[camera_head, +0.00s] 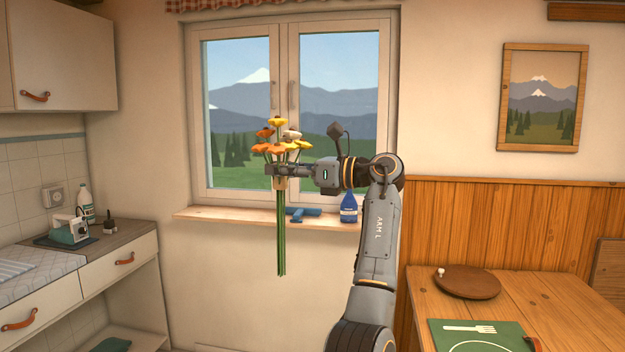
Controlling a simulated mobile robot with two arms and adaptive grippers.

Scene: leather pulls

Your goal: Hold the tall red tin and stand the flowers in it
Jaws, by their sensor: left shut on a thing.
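The flowers (279,235) are a bunch of orange, yellow and pale blooms on long green stems, with a tan band just under the heads. My left gripper (281,171) is shut on the bunch high up, near the band. The bunch hangs upright in front of the window, and the stem ends are free in the air. I cannot see the tall red tin in this view. My right gripper is not in view.
A windowsill (240,215) behind the flowers bears a blue tool (303,213) and a blue bottle (348,208). A wooden table (560,295) at right holds a round brown board (468,283) and a green placemat (515,330). A counter (125,233) stands at left.

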